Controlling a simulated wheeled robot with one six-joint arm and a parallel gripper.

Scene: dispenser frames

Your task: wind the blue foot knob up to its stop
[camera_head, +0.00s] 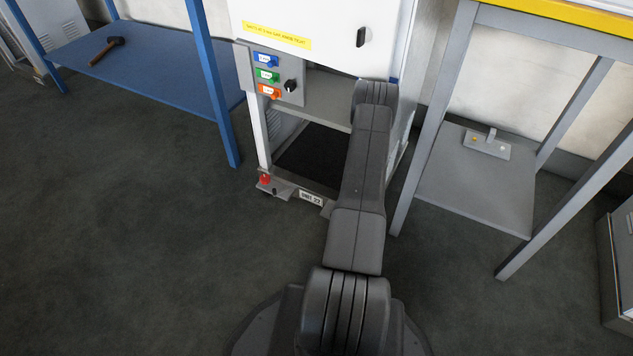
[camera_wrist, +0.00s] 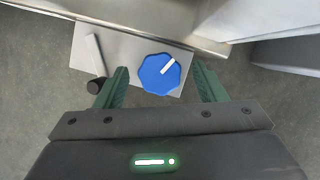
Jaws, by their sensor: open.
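The blue foot knob (camera_wrist: 157,76) shows in the wrist view as a many-sided disc with a white pointer mark aimed to the upper right. It sits on a light metal plate (camera_wrist: 125,52) at the cabinet's foot. My gripper (camera_wrist: 159,70) is open, with one green finger to the left of the knob and one to the right. Gaps show on both sides; I cannot tell how far the fingertips are above it. In the head view my arm covers the knob and the gripper.
A pale lever (camera_wrist: 95,54) with a black end (camera_wrist: 96,86) lies close to my left finger. The cabinet (camera_head: 320,30) has a red foot part (camera_head: 264,178) at its left. A blue-legged bench (camera_head: 150,65) and a grey table (camera_head: 475,185) flank it. Floor at front left is clear.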

